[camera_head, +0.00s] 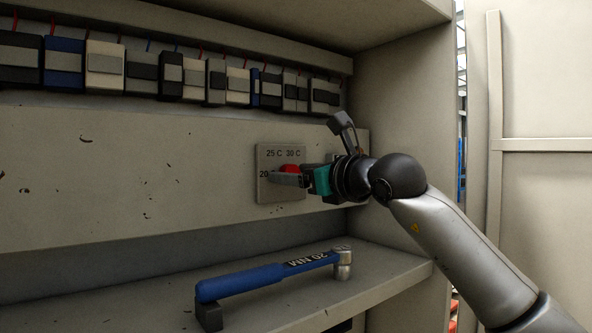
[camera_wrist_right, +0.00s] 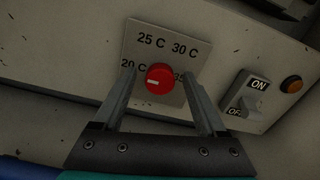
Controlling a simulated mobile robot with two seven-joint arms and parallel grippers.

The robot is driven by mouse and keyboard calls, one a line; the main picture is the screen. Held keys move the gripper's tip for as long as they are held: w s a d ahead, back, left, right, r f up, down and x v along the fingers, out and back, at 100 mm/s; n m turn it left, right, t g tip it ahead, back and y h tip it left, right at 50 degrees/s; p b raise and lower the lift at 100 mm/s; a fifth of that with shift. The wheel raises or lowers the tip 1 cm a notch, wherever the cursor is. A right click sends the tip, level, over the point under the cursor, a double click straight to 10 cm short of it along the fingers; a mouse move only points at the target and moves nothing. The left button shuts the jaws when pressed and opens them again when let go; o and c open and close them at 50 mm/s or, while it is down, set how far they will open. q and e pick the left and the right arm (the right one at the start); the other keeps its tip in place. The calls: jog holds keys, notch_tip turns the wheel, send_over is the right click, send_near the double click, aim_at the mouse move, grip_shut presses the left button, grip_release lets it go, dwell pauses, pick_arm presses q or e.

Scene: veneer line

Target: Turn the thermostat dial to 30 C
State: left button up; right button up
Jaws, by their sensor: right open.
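The thermostat dial (camera_wrist_right: 159,79) is a red round knob on a grey square plate (camera_wrist_right: 140,60) with the marks 20 C, 25 C, 30 C and a partly hidden 35. Its white pointer line points left, near the 20 C side. In the head view the red dial (camera_head: 290,169) is partly hidden by my right gripper (camera_head: 288,178). In the right wrist view my right gripper (camera_wrist_right: 157,90) is open, with one finger on each side of the dial. I cannot tell whether the fingers touch it. My left gripper is not in view.
A row of modules with wires (camera_head: 105,65) runs above. A blue-handled torque wrench (camera_head: 265,276) lies on the shelf (camera_head: 375,290) below. The cabinet side wall (camera_head: 405,120) stands at right.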

grip_shut()
dwell(0.6)
